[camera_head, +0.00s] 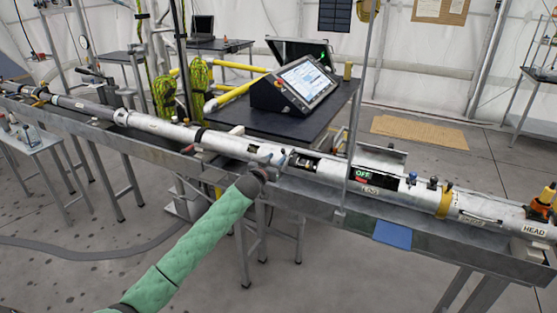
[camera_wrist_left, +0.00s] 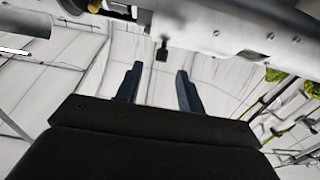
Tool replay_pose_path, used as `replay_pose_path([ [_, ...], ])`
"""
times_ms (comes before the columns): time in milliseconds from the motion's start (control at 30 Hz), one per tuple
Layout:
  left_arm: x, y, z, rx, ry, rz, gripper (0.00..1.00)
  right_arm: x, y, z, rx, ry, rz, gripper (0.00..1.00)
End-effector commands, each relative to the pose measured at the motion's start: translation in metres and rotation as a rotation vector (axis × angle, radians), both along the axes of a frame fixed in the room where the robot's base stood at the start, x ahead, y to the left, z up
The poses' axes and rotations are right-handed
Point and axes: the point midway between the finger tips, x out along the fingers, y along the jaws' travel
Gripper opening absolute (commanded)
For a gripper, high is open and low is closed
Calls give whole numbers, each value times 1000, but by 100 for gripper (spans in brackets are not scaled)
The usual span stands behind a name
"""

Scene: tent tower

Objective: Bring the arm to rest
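My left arm, in a green padded sleeve, reaches from the bottom of the head view up to the long metal tube (camera_head: 225,143). My left gripper (camera_head: 280,156) is at the near side of the tube, close to an opening in it; whether it touches is hard to tell there. In the left wrist view my left gripper (camera_wrist_left: 160,82) has its two dark fingers apart with nothing between them. The tube (camera_wrist_left: 225,25) crosses the top of that view beyond the fingertips, with a small dark fitting (camera_wrist_left: 162,48) hanging from it. My right gripper is in neither view.
The tube lies along a metal trough (camera_head: 330,195) on legs. An open compartment with a green "OFF" sign (camera_head: 363,174) is right of my gripper. Behind stands a dark table (camera_head: 245,118) with a console screen (camera_head: 308,80). A blue pad (camera_head: 393,234) hangs at the trough's front.

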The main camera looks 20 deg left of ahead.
Motion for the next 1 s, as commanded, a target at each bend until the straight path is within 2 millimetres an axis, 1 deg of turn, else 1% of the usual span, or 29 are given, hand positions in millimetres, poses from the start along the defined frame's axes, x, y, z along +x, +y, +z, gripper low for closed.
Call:
replay_pose_path([
  [133,-5,0,0,0,0,0,38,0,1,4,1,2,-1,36],
  [567,-5,0,0,0,1,0,38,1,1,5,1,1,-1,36],
  [667,-7,-2,-11,1,17,2,38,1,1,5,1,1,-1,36],
  [767,-15,-8,-41,1,64,9,38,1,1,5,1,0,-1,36],
  [867,-31,-17,-92,9,145,20,38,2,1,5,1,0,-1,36],
  [900,-40,-22,-114,12,182,24,38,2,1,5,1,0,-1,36],
  [967,-54,-29,-148,18,239,29,38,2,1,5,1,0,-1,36],
  [1000,-64,-34,-170,23,277,32,38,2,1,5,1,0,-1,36],
])
